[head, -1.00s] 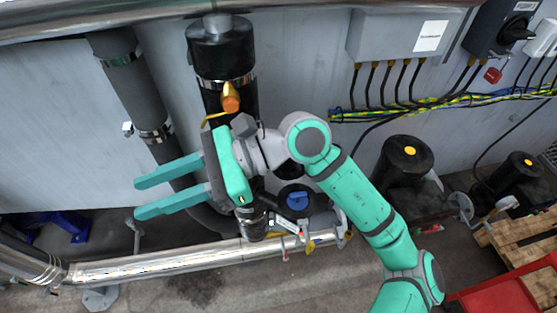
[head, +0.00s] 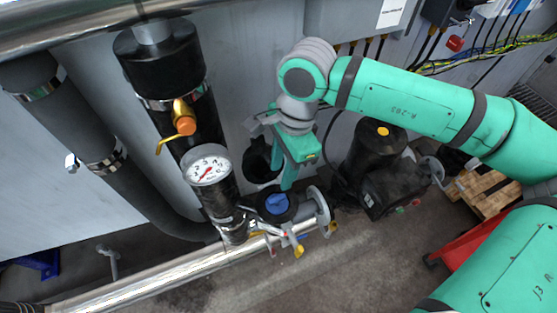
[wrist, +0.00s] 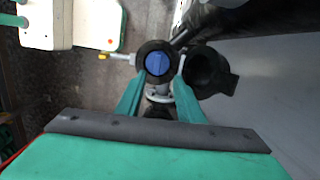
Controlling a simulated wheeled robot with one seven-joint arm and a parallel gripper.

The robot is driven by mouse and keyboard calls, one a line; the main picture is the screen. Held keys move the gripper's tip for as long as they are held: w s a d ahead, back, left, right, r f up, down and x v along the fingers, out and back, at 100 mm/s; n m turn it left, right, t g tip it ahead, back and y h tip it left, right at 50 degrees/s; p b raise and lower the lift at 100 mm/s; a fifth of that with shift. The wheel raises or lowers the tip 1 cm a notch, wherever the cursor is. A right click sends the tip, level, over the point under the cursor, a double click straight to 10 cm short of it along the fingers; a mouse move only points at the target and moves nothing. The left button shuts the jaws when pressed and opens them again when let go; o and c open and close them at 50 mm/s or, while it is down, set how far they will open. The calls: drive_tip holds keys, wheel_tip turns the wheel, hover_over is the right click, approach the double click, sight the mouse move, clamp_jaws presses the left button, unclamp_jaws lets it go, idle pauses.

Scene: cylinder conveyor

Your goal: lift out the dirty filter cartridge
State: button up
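A blue round cap (head: 278,203) sits inside the black rim of an upright housing on the pipe; it looks like the top of the filter cartridge, whose body is hidden. In the wrist view the cap (wrist: 157,63) is just beyond the fingertips, near the middle. A black cup-shaped part (wrist: 210,70), perhaps the swung-back lid, is beside the rim. My gripper (head: 288,184) points down just above and behind the housing in the head view. In the wrist view its fingers (wrist: 158,84) are apart with nothing between them. I cannot tell whether a fingertip touches the rim.
A pressure gauge (head: 207,167) and an orange-handled valve (head: 184,121) stand left of the housing. A black pump (head: 378,150) is at right. A silver pipe (head: 150,283) runs low in front. Metal levers (head: 292,243) stick out below the housing.

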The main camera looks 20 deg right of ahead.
sight(277, 198)
drive_tip(key=f, duration=0.6)
drive_tip(key=a+f, duration=0.1)
drive_tip(key=f, duration=0.2)
drive_tip(key=shift+s, duration=0.4)
drive_tip(key=shift+w+a+f, duration=0.1)
drive_tip(key=shift+f, duration=0.65)
clamp_jaws()
